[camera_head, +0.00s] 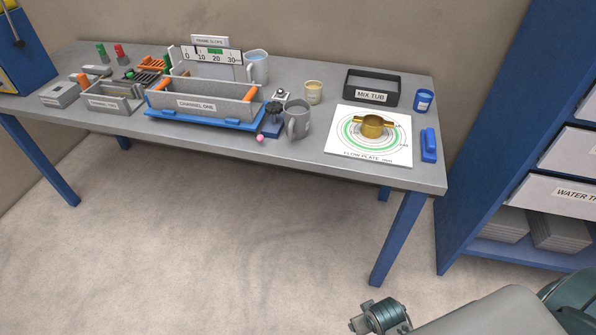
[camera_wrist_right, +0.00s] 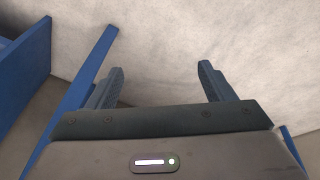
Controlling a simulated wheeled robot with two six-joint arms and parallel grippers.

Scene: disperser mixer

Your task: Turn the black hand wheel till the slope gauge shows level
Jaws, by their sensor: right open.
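The black hand wheel (camera_head: 273,108) is small and dark, at the right end of the blue frame (camera_head: 205,120) that carries the grey channel one (camera_head: 245,109). My right gripper (camera_wrist_right: 163,82) is open and empty in the right wrist view, over the bare floor. The wheel is not in that view. My right arm shows at the bottom right of the head view, well away from the table. My left gripper is not in view.
A grey jug (camera_head: 297,122) stands close right of the wheel, with a pink ball (camera_head: 260,138) in front. The white flow plate (camera_head: 340,150) bears a brass ring (camera_head: 373,127). The black mix tub (camera_head: 372,87) is behind it. A blue shelf unit (camera_head: 475,150) stands right.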

